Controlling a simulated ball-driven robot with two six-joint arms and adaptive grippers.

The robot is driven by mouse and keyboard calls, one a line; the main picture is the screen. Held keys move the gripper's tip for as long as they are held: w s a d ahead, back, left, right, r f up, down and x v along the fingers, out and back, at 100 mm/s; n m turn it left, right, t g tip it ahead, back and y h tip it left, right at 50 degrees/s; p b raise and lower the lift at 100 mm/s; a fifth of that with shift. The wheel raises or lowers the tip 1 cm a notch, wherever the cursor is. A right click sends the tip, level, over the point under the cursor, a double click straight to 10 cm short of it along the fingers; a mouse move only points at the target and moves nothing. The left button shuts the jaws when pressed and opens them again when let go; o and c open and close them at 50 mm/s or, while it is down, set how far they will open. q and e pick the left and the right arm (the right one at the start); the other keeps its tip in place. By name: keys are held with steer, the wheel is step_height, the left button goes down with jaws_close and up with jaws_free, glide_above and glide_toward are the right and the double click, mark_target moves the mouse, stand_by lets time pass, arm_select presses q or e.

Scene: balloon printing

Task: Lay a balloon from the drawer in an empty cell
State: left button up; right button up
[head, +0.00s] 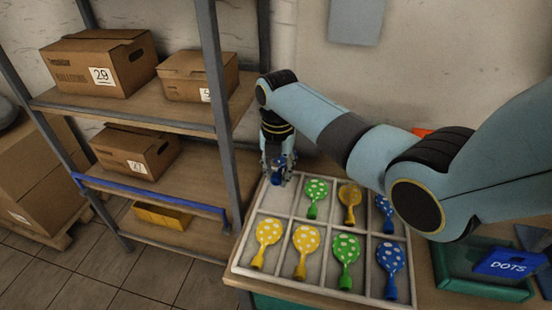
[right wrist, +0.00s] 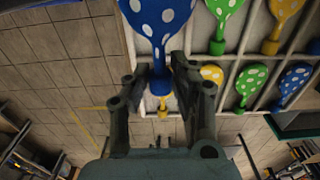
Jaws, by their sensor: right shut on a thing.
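A white divided tray (head: 318,287) lies on the table, with several polka-dot balloons in its cells. The front row holds two yellow, a green (head: 347,249) and a blue balloon (head: 391,259); the back row shows a green (head: 315,191), a yellow (head: 350,196) and a blue one. My right gripper (head: 277,172) points down at the back left cell. In the right wrist view it (right wrist: 161,72) is shut on the neck of a blue balloon with white dots (right wrist: 158,18). Whether that balloon touches the cell floor I cannot tell. My left gripper is out of view.
A teal open container (head: 480,285) and a blue label reading DOTS (head: 510,263) are right of the tray. A metal-framed shelf (head: 217,90) with cardboard boxes (head: 100,62) stands close on the left. My right arm hangs over the tray's back right.

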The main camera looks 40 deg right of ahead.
steer(key=shift+s+a+f+b, duration=0.15)
steer(key=shift+a+f+b, duration=0.1)
steer(key=shift+f+b, duration=0.15)
steer(key=shift+a+f+b, duration=0.1)
steer(key=shift+f+b, duration=0.5)
steer(key=shift+f, duration=0.3)
steer(key=b, duration=0.4)
glide_above(276, 207)
step_height(276, 207, down, 4)
steer(key=shift+f, duration=0.1)
steer(key=shift+f+b, duration=0.35)
steer(key=shift+f, duration=0.35)
steer(key=o, duration=0.8)
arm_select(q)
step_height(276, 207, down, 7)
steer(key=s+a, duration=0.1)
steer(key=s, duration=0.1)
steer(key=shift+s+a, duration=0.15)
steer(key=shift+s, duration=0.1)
